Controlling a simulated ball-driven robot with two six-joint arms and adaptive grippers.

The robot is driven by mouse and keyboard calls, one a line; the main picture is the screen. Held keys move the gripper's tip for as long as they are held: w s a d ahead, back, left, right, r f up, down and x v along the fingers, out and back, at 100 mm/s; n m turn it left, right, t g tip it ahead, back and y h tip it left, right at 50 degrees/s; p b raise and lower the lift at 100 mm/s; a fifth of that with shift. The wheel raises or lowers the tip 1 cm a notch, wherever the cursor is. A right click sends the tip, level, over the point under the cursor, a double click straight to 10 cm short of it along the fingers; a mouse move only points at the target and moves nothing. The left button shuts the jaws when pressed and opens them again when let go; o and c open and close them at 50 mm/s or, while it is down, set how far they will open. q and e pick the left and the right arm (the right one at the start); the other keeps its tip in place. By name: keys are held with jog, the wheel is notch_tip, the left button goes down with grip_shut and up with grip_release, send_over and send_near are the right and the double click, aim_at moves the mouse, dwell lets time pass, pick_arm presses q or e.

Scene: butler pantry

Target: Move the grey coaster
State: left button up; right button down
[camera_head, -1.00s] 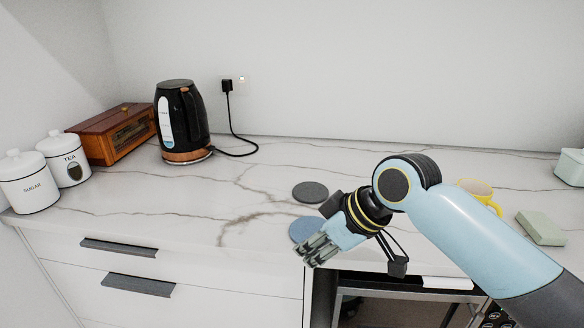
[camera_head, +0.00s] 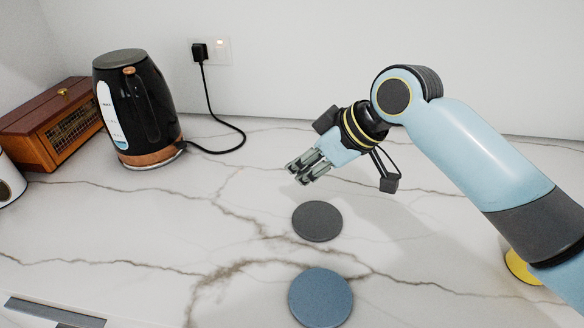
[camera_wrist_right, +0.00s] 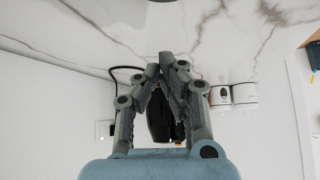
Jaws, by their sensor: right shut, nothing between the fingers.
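The grey coaster (camera_head: 317,221) is a dark round disc lying flat on the marble counter, in the middle of the head view. A blue coaster (camera_head: 320,297) lies nearer the front, apart from it. My right gripper (camera_head: 297,176) is above the counter, up and slightly left of the grey coaster in the picture, not touching it. Its fingers are shut with nothing between them. In the right wrist view the fingertips (camera_wrist_right: 168,62) meet, and a dark edge at the top may be a coaster. My left gripper is not in view.
A black kettle (camera_head: 138,110) with a cord to a wall socket stands at the back left, next to a wooden radio (camera_head: 62,130). A yellow cup (camera_head: 519,268) is partly hidden behind my right arm. The counter left of the coasters is clear.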

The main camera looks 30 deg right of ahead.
aim_at(317, 220)
jog(key=shift+w+f, duration=0.1)
jog(key=shift+w, duration=0.1)
jog(key=x, duration=0.4)
jog(key=shift+s+a, duration=0.1)
jog(key=shift+a, duration=0.15)
jog(key=x, duration=0.5)
jog(key=shift+f, duration=0.25)
jog(key=s+d, duration=0.1)
jog(key=s+d+p, duration=0.1)
jog(key=shift+s+r+p, duration=0.15)
jog(key=shift+s+p, duration=0.15)
jog(key=shift+s, duration=0.35)
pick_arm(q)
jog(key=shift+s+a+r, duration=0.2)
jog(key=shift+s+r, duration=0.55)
pick_arm(e)
jog(key=shift+d, duration=0.1)
